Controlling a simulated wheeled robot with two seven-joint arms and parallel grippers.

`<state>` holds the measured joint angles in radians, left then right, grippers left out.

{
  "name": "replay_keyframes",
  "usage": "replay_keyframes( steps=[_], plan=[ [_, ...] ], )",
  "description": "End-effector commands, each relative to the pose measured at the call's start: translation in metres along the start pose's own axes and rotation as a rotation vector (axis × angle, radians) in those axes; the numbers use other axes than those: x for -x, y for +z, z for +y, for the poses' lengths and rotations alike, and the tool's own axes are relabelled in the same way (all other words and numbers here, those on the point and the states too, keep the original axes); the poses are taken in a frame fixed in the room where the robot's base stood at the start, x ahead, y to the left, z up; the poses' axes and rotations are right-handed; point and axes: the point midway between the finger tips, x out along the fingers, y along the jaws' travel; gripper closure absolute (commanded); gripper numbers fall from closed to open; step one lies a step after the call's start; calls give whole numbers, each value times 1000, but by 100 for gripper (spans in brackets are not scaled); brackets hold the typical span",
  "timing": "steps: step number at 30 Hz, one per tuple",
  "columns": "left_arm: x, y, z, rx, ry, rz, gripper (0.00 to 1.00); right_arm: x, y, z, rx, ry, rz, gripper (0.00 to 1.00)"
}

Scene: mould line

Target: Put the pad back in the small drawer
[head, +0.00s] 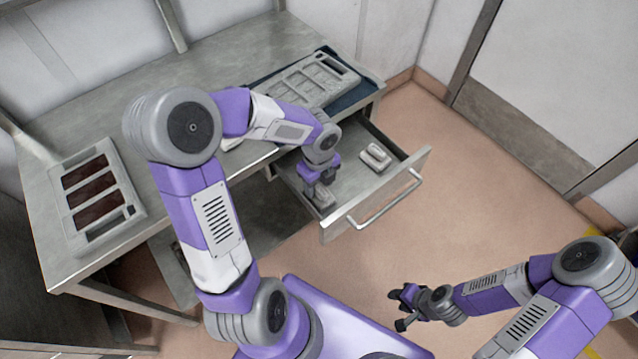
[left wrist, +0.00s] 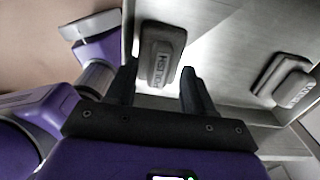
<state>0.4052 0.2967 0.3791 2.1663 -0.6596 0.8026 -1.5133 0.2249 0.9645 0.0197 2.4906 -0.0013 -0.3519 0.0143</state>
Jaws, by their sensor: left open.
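The small drawer (head: 336,232) is pulled out from under the bench. A grey block-like pad (head: 323,200) lies on its floor near the left side, partly hidden by my left gripper in the head view. In the left wrist view this pad (left wrist: 161,52) is marked POLISH. A second grey pad (head: 375,156) lies in the drawer to the right; it also shows in the left wrist view (left wrist: 284,80), its label unclear. My left gripper (head: 322,188) is open above the POLISH pad, which shows between and beyond its fingertips. My right gripper (head: 402,308) is open and empty over the floor.
The steel bench (head: 165,100) holds a grey mould with dark cavities (head: 95,190) at left and a grey mould (head: 305,80) on a dark mat (head: 347,98) at the back right. The drawer handle (head: 385,200) faces front right. Floor right of the drawer is clear.

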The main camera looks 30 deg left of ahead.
Motion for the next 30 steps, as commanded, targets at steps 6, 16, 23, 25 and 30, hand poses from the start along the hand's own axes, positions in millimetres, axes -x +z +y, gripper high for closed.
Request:
replay_keyframes(
  steps=[6,16,23,25,30],
  plan=[
    [54,0,-1,1,-5,-3,48,23,1,-9,0,0,0,61],
    [103,0,0,0,-2,-1,48,39,2,-15,0,0,0,61],
    [108,0,0,-1,-2,0,48,40,2,-15,0,0,0,61],
    [107,0,0,-1,-2,0,48,40,2,-15,0,0,0,61],
    [107,0,0,-1,-2,0,48,40,2,-15,0,0,0,61]
  ],
)
